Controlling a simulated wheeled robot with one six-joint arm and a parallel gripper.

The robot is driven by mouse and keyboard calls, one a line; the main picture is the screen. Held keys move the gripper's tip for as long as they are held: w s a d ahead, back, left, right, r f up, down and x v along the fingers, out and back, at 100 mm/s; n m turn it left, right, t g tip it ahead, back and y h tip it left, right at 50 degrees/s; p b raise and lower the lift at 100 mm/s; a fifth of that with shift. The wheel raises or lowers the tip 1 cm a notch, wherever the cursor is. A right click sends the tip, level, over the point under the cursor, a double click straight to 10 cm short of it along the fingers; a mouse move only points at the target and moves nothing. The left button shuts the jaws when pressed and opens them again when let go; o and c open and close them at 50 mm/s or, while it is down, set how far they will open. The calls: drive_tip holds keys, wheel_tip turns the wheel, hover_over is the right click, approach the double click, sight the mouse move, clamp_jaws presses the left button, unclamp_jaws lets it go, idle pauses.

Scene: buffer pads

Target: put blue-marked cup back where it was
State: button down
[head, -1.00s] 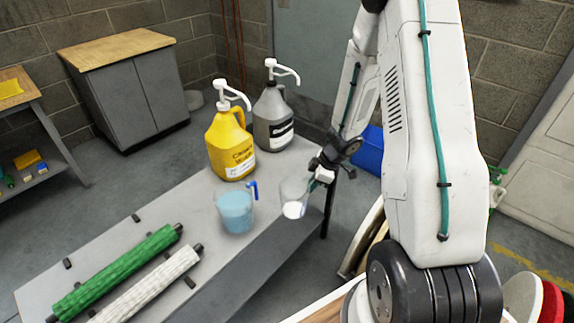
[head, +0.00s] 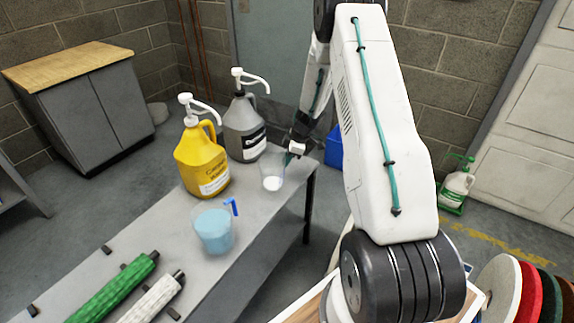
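A clear cup with blue liquid and a bright blue handle (head: 213,231) stands upright on the grey table in the head view. A second clear cup with white contents at its bottom (head: 272,182) is farther back, near the table's right edge. My gripper (head: 288,158) is at this second cup's right side and appears shut on its handle side, where a bit of teal shows. The fingertips are small and partly hidden. The second cup looks about upright; I cannot tell whether it touches the table.
A yellow jug (head: 201,162) and a grey jug (head: 244,128), both with pumps, stand behind the cups. A green roller (head: 115,290) and a white roller (head: 152,300) lie at the table's front left. The grey tabletop (head: 150,225) is bare left of the blue-handled cup.

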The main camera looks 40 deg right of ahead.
drive_tip(key=shift+w+d+f, duration=0.1)
drive_tip(key=shift+w+f, duration=0.05)
drive_tip(key=shift+f, duration=0.45)
drive_tip(key=shift+w+d+f, duration=0.15)
drive_tip(key=shift+f, duration=0.45)
drive_tip(key=shift+w+d+f, duration=0.1)
drive_tip(key=shift+w+f, duration=0.05)
drive_tip(key=shift+f, duration=0.45)
drive_tip(key=shift+f, duration=0.15)
drive_tip(key=c, duration=1.5)
unclamp_jaws()
